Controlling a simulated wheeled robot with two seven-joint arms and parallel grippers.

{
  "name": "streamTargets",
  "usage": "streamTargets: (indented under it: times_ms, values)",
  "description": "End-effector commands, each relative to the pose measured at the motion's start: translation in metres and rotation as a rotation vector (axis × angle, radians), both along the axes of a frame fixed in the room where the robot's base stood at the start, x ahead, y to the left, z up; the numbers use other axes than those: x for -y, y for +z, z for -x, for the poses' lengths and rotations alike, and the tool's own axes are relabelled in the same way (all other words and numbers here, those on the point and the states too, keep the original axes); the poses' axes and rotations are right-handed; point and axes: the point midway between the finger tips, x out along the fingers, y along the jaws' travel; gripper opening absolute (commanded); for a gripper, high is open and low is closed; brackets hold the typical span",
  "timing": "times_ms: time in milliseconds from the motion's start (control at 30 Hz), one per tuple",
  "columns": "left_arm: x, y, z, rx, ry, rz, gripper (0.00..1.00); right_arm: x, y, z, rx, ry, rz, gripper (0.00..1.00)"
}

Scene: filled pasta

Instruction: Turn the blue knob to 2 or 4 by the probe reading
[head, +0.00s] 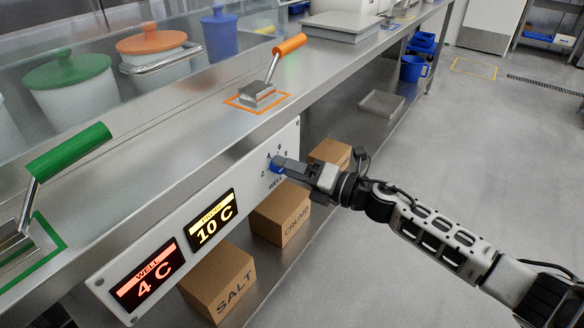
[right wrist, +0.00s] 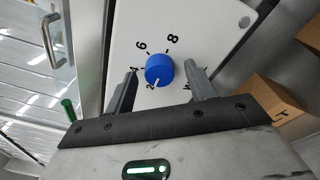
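The blue knob (head: 275,164) is on the white panel (head: 165,228) under the counter edge. In the right wrist view the knob (right wrist: 159,69) has a white mark at its lower edge, pointing towards the 2; a 4, 6 and 8 follow around the dial. My right gripper (head: 283,166) is at the knob. Its fingers show in the right wrist view (right wrist: 162,82), apart on either side of the knob with visible gaps. The probe display (head: 212,220) reads 10 C in yellow. The well display (head: 148,278) reads 4 C in red. My left gripper is out of view.
Boxes marked SALT (head: 220,282) and CRUMB (head: 282,214) stand on the shelf below the panel. A green-handled tool (head: 45,172) and an orange-handled tool (head: 270,75) rest on the counter. Lidded pots stand behind. The floor at right is clear.

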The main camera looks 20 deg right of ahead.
Motion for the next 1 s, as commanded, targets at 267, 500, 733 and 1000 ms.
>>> streamTargets:
  times_ms: [267, 500, 733, 1000]
  values:
    - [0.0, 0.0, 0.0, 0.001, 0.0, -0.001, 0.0, 0.002, 0.0, 0.001, -0.001, -0.002, -0.002, 0.55]
    - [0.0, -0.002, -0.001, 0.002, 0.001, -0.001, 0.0, 0.026, -0.002, 0.027, -0.003, -0.003, 0.0, 0.55]
    - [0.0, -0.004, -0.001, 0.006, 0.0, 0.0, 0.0, 0.063, -0.002, 0.068, -0.006, -0.002, 0.0, 0.55]
    - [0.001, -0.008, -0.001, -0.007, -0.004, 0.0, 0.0, 0.096, -0.001, 0.103, -0.004, -0.001, 0.0, 0.55]
